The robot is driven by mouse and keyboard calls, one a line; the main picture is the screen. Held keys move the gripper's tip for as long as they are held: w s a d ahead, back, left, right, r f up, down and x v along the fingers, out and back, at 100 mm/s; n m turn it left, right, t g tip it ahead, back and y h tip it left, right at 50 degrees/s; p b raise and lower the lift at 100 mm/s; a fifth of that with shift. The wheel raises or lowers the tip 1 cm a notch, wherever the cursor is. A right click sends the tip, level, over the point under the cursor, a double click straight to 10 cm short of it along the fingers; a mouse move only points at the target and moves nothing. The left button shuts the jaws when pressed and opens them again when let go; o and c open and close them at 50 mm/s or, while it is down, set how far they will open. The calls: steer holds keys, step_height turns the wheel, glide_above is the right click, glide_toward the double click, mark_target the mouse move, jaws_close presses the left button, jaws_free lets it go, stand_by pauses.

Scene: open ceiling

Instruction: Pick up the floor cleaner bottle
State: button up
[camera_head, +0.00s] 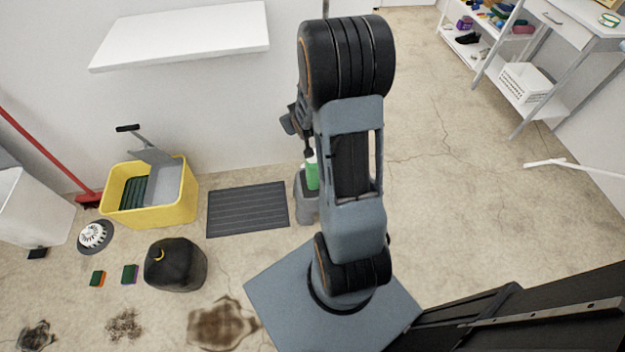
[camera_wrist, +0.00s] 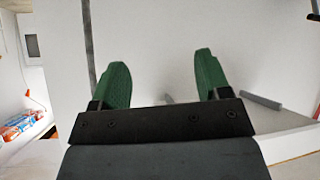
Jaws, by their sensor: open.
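A bright green bottle with a white upper part (camera_head: 312,175), likely the floor cleaner, stands at or on a grey bin-like object (camera_head: 305,205) near the wall. My arm hides its right side, and I cannot read a label. My gripper shows in the wrist view (camera_wrist: 163,78) with two dark green fingers wide apart and nothing between them. Pale wall surfaces lie beyond the fingers. The bottle is not seen in the wrist view. In the head view my fingertips are hidden behind my arm, so their distance from the bottle is unclear.
A grey ribbed mat (camera_head: 248,210), a yellow mop bucket (camera_head: 150,215) and a black rounded container (camera_head: 175,265) are on the floor left of the bottle. A white wall shelf (camera_head: 180,36) hangs above. Shelving (camera_head: 530,85) stands at right. The right floor is mostly clear.

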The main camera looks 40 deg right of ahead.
steer(key=s+d+f+m+t+h+b, duration=0.1)
steer(key=s+d+f+t+b, duration=0.15)
steer(key=f, duration=0.75)
steer(key=s+d+f+t+b, duration=0.1)
steer(key=d+f+b, duration=0.25)
steer(key=f, duration=0.65)
steer(key=s+d+f+m+t+h+b, duration=0.15)
steer(key=f+b, duration=0.25)
steer(key=f, duration=0.5)
steer(key=shift+t+y, duration=0.4)
steer(key=shift+y, duration=0.05)
steer(key=b+x, duration=0.1)
steer(key=x, duration=0.5)
steer(key=shift+w+d+f, duration=0.1)
steer(key=shift+f, duration=0.1)
steer(key=shift+b+x, duration=0.85)
steer(key=shift+x, duration=2.25)
steer(key=shift+d+r, duration=0.1)
steer(key=shift+r, duration=0.1)
steer(key=shift+c, duration=0.5)
jaws_close()
steer(key=shift+r, duration=0.15)
